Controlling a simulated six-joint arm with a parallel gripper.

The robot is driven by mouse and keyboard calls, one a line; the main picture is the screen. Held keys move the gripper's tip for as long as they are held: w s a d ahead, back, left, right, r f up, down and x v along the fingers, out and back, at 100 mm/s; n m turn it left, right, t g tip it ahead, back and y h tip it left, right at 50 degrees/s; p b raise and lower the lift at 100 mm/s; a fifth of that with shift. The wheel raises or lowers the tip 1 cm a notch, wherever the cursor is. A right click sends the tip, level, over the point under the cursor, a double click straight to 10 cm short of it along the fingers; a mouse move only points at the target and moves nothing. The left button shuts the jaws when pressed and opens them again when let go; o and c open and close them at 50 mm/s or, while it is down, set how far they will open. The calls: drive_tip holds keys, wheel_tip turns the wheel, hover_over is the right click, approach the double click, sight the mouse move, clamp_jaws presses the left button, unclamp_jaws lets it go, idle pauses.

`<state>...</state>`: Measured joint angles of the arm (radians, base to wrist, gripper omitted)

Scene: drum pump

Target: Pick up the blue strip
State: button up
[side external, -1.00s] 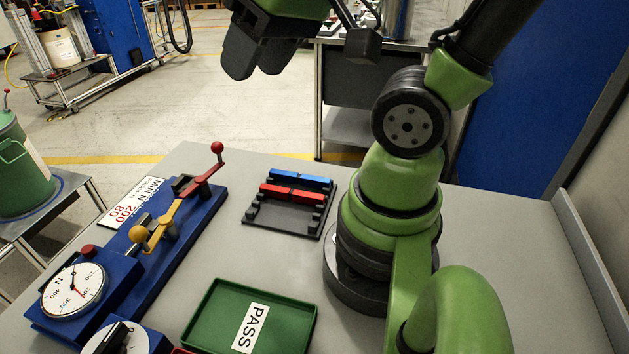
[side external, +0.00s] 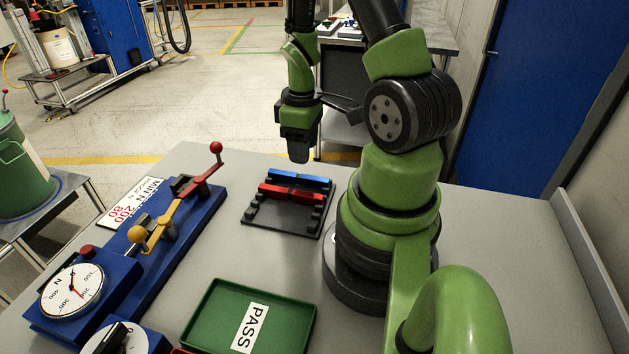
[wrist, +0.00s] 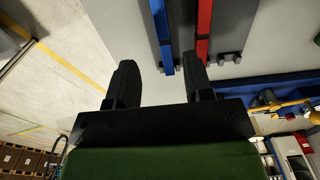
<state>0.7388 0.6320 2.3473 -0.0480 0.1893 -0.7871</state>
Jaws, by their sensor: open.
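The blue strip (side external: 301,177) lies across the rear of a black rack (side external: 262,213) on the table. A red strip (side external: 291,194) lies parallel in front of it. In the wrist view the blue strip (wrist: 160,30) is just beyond the gap between the fingers, nearer the right finger, with the red strip (wrist: 204,25) to its right. My gripper (side external: 299,158) points down above and behind the rack in the side view. In the wrist view my gripper (wrist: 160,80) has its two black fingers apart, with nothing held between them.
A green tray marked PASS (side external: 213,312) stands at the front. A blue fixture (side external: 185,232) with a red-knobbed lever and a round dial (side external: 72,291) is at the left. Bare table surrounds the rack.

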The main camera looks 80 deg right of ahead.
sight(303, 176)
drive_tip(key=shift+a+f, duration=0.2)
drive_tip(key=shift+f, duration=3.25)
clamp_jaws()
